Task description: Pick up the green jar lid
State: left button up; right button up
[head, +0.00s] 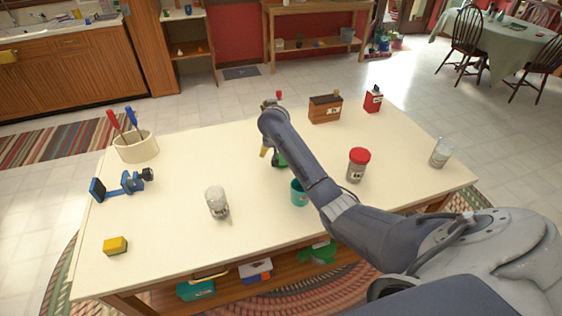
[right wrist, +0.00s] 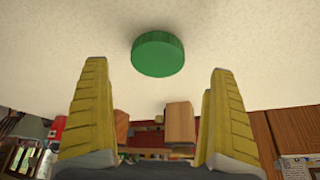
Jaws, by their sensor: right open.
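The green jar lid (right wrist: 158,54) is a round, flat green disc on the cream tabletop, seen in the right wrist view ahead of and between my fingertips. My right gripper (right wrist: 155,85) is open, its two yellow fingers apart and nothing between them. In the head view, a yellow finger of the right gripper (head: 264,151) shows beside my forearm, low over the middle of the table. A green patch (head: 279,160) just right of it seems to be the lid, partly hidden by my arm. My left gripper is not in view.
On the table (head: 170,240) stand a teal cup (head: 299,193) and a red-lidded jar (head: 358,164) near my forearm, a clear jar (head: 217,202), a glass (head: 440,153), a brown box (head: 325,109) and a crock with tools (head: 136,147).

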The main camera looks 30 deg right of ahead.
aim_at(281, 159)
jog(key=shift+x, duration=2.7)
jog(key=shift+s+d, duration=0.1)
jog(key=shift+s, duration=0.05)
jog(key=c, duration=1)
